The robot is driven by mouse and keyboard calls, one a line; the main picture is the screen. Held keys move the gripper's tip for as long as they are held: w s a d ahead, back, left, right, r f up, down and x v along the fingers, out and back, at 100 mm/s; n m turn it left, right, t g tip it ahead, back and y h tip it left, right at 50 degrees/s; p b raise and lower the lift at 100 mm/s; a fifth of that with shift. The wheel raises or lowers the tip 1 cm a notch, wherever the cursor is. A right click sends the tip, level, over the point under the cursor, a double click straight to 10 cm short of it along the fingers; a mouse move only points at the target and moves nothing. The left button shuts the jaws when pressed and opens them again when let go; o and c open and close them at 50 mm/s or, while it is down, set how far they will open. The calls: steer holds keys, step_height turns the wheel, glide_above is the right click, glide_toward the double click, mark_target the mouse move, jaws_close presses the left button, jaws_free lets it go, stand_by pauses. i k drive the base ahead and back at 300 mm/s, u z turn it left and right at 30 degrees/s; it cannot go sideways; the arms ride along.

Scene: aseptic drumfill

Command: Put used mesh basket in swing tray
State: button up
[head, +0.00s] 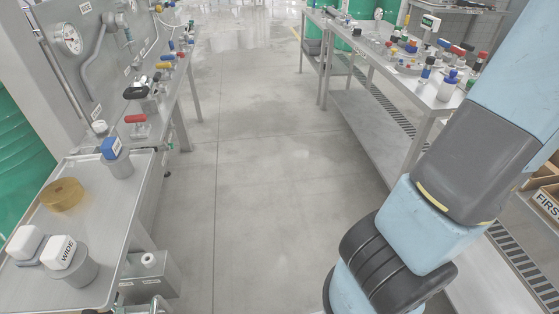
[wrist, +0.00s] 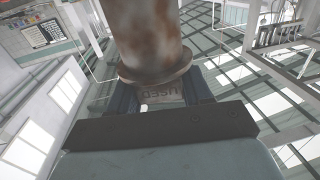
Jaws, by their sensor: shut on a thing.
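My gripper (wrist: 162,97) shows in the wrist view with its dark fingers closed on the used mesh basket (wrist: 150,40). The basket is a rusty brown cylinder with a flanged end, and a "USED" label reads upside down between the fingers. Its far end runs out of the picture. The head view shows my arm at the right, but not the gripper or the basket. A grey metal tray (head: 112,235) stands at the lower left of the head view. It may be the swing tray; I see no label naming it.
On the tray are a brass ring (head: 62,194), a blue-capped container (head: 116,157) and a white-capped container marked "WIDE" (head: 68,258). A valve panel (head: 95,60) rises behind it. A steel table (head: 400,75) with many small parts stands right. The floor (head: 240,150) between is clear.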

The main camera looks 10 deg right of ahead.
mark_target(105, 215)
steer(key=z, duration=2.2)
steer(key=i, duration=0.1)
steer(key=u, duration=3.15)
